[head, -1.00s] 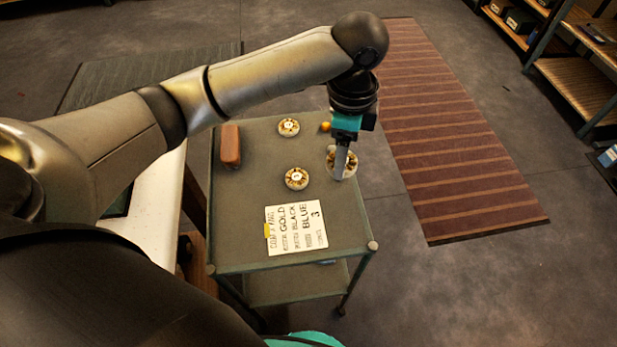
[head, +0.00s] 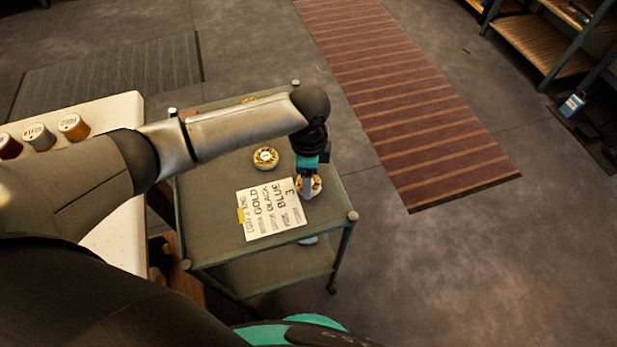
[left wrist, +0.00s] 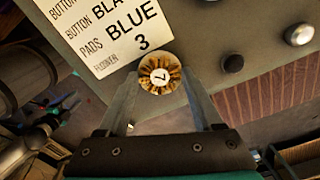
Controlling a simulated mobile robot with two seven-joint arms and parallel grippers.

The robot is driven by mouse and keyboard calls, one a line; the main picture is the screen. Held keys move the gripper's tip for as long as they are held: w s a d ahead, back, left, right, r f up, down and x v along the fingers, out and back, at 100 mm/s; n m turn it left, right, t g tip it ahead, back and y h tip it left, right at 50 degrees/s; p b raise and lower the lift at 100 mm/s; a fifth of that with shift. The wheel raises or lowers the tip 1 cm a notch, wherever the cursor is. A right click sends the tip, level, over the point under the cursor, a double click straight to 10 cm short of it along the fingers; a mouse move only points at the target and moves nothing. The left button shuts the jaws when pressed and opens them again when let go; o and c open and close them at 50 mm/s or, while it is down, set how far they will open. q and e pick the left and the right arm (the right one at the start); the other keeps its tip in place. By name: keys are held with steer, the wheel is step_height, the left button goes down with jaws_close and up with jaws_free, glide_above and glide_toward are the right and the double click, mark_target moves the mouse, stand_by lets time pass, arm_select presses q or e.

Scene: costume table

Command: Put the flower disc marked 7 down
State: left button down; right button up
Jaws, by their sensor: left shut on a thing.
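The flower disc marked 7 (left wrist: 160,75) has gold-brown petals and a white centre with the number. My left gripper (left wrist: 161,92) is shut on it, one finger on each side. In the head view, my left gripper (head: 307,193) points down over the cart top, just right of the card, and the disc (head: 315,184) shows partly behind its fingers. I cannot tell whether the disc touches the cart top. A second flower disc (head: 265,158) lies on the cart behind the card. My right gripper is not in view.
The white card (head: 270,210), with GOLD, BLACK, BLUE and 3 on it, lies on the green-grey cart (head: 205,225). My left arm hides much of the cart's far part. Spools (head: 73,126) stand on a white table at left. The cart's front right corner is bare.

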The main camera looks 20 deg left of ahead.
arm_select(q)
steer(key=shift+c, duration=0.2)
jaws_free()
steer(key=shift+f, duration=0.15)
step_height(320, 180, up, 12)
steer(key=p, duration=0.2)
steer(key=shift+p, duration=0.4)
